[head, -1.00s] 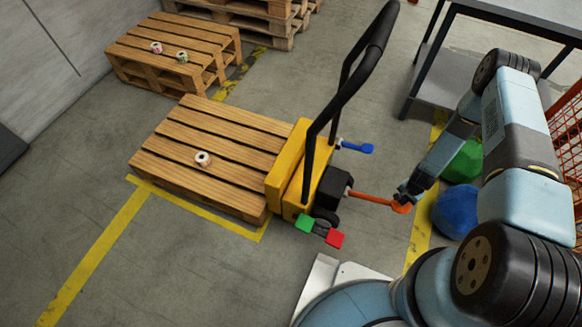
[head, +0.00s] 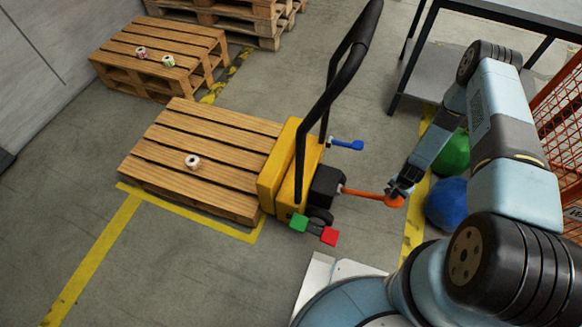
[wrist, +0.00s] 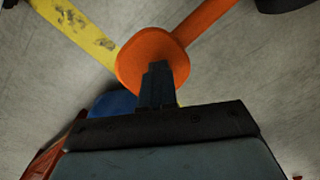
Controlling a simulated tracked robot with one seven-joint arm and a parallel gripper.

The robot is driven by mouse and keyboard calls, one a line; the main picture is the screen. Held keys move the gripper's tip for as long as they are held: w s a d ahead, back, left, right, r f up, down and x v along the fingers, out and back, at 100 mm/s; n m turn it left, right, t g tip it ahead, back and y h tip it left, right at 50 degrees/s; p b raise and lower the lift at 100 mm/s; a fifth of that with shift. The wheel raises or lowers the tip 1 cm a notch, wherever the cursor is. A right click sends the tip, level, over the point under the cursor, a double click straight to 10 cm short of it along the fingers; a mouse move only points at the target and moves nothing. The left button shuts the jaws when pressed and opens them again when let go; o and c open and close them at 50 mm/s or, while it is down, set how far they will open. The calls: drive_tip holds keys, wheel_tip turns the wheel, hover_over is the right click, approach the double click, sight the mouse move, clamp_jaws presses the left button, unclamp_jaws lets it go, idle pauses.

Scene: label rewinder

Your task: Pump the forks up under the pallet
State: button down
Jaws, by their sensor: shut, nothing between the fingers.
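The yellow pallet truck (head: 287,172) stands at the right end of a wooden pallet (head: 205,150), its black handle (head: 335,85) rising above. An orange lever with a round end pad (head: 394,201) sticks out to the right from the truck's black pump block (head: 326,187). A blue lever (head: 346,144) is above it, and a green pedal (head: 299,223) and red pedal (head: 329,236) sit low at the front. My gripper (head: 400,189) is shut and empty at the orange pad. In the wrist view its fingertips (wrist: 157,82) overlap the orange pad (wrist: 150,62); contact cannot be told. The forks are hidden.
A label roll (head: 193,162) lies on the pallet. Another pallet (head: 160,60) with two rolls stands behind. A grey table (head: 500,20), a green ball (head: 452,155) and a blue ball (head: 446,204) are near my arm.

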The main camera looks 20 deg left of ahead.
drive_tip(key=shift+r, duration=1.35)
wheel_tip(320, 180, up, 7)
drive_tip(key=shift+w, duration=0.1)
